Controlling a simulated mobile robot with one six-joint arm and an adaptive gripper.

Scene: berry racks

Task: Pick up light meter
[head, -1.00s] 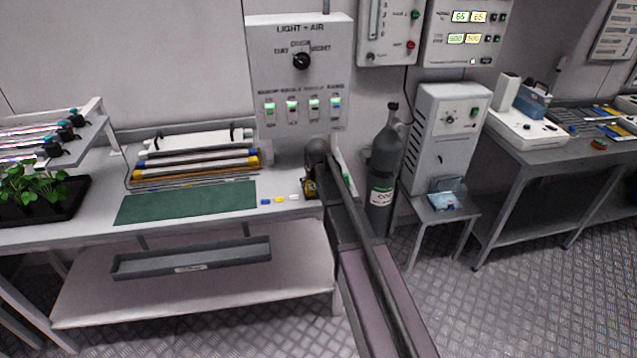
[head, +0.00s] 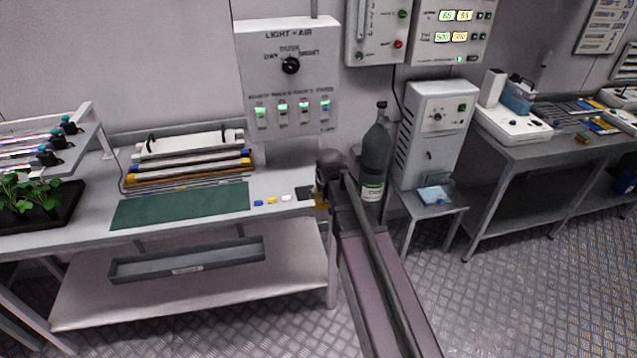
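My arm reaches over the right end of the white bench (head: 285,180), and its dark wrist hides most of my gripper (head: 321,192). A small yellow patch (head: 320,201) shows against the gripper's side; it may be part of the light meter, but most of it is hidden. A small dark square (head: 304,193) lies on the bench just left of the gripper. I cannot see the fingertips or whether they are closed on anything.
Small blue, yellow and white pieces (head: 271,200) lie beside a green mat (head: 180,206). Lamp bars (head: 190,165) lie behind it. A control box (head: 288,75) hangs above. A dark gas cylinder (head: 375,160) stands close right of my arm. Open floor (head: 510,300) lies right.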

